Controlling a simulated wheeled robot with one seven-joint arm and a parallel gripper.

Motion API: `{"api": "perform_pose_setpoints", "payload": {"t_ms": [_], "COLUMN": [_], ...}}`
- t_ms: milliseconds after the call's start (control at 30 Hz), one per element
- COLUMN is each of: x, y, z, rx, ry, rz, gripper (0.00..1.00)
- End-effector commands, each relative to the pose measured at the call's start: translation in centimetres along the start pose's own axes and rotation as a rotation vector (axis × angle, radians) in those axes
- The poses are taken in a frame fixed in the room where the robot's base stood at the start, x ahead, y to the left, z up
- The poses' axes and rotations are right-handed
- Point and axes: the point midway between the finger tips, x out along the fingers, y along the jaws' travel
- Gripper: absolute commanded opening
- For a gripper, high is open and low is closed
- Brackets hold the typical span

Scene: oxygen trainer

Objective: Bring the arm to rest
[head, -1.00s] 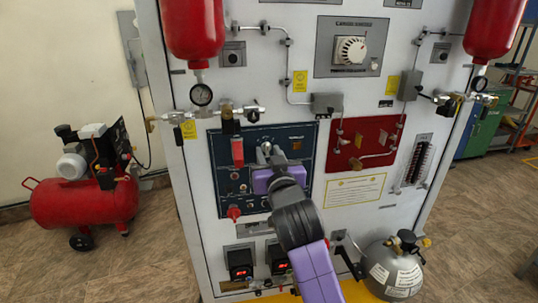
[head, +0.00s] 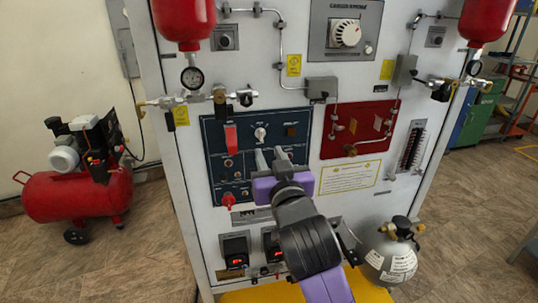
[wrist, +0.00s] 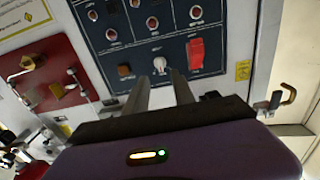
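My arm reaches up from the bottom of the head view, and my gripper (head: 270,156) is in front of the dark blue control panel (head: 215,140). Its two fingers are apart with nothing between them. In the wrist view my gripper (wrist: 161,82) points at the white knob (wrist: 160,65) on the same panel. There is a visible gap between fingertips and knob. The white knob (head: 260,134) shows uncovered above the fingers in the head view. A red switch cover (head: 231,137) is to its left.
The trainer cabinet (head: 295,95) fills the middle, with a red panel (head: 340,145) on its right half. A grey cylinder (head: 390,258) stands at lower right, near my arm. A red compressor (head: 75,193) stands on the floor at left. Open floor lies on both sides.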

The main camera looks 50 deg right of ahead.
Motion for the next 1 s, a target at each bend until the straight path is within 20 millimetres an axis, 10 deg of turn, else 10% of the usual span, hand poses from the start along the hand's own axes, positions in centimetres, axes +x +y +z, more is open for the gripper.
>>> {"api": "perform_pose_setpoints", "payload": {"t_ms": [433, 633, 1000], "x": [0.0, -0.4, -7.5], "y": [-0.1, -1.6, -5.5], "z": [-0.1, -3.2, 0.8], "rx": [-0.008, -0.028, -0.086], "ry": [0.006, 0.131, 0.248], "rz": [-0.002, -0.065, -0.287], "gripper": [0.31, 0.31, 0.31]}}
